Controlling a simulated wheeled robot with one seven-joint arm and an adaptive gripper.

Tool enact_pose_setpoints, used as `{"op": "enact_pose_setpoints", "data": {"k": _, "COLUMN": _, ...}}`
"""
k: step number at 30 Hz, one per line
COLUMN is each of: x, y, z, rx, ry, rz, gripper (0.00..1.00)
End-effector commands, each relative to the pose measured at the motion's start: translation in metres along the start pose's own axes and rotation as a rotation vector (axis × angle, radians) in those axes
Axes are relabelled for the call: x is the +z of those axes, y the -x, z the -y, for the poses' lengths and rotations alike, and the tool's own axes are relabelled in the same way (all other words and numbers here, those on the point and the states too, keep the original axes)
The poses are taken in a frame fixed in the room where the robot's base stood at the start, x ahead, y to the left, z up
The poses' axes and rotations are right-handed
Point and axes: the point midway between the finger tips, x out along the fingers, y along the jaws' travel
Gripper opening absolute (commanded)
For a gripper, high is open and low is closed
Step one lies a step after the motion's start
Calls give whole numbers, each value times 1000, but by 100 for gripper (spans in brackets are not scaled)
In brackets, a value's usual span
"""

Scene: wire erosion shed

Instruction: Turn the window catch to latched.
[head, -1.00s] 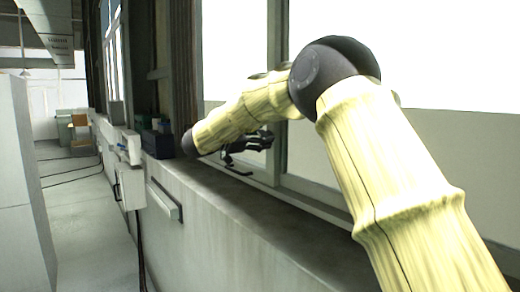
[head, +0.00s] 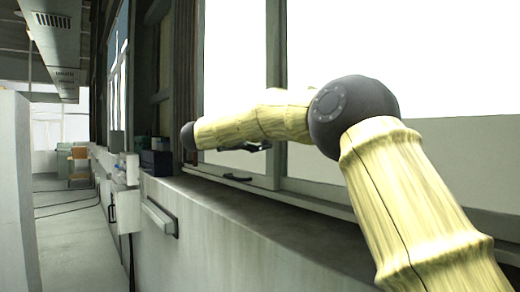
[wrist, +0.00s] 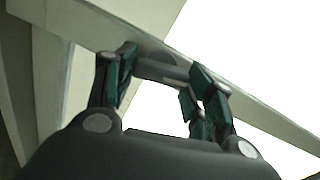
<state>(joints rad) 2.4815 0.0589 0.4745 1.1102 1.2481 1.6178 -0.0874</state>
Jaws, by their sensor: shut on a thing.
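The window catch (wrist: 163,71) shows in the wrist view as a short grey bar on a round base, fixed to the pale window frame (wrist: 95,30). My gripper (wrist: 163,66) is shut on the catch, with one dark green-padded finger at each end of the bar. In the head view my gripper (head: 250,147) is a small dark shape in front of the window stile, partly behind my forearm. The catch cannot be made out there. Whether it stands latched cannot be told.
A dark handle (head: 238,178) sits on the lower window frame, below my gripper. The sill (head: 250,204) is bare near the arm. Dark boxes (head: 155,162) stand at its far end. A grey wall box (head: 125,205) juts out at the left, beside the aisle floor (head: 75,240).

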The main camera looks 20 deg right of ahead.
Motion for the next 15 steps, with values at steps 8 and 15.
{"op": "enact_pose_setpoints", "data": {"k": 8, "x": 1, "y": -2, "z": -3, "rx": -1, "ry": -151, "rz": 1, "gripper": 30}}
{"op": "enact_pose_setpoints", "data": {"k": 15, "x": 0, "y": -2, "z": 0, "rx": -2, "ry": -211, "rz": 1, "gripper": 30}}
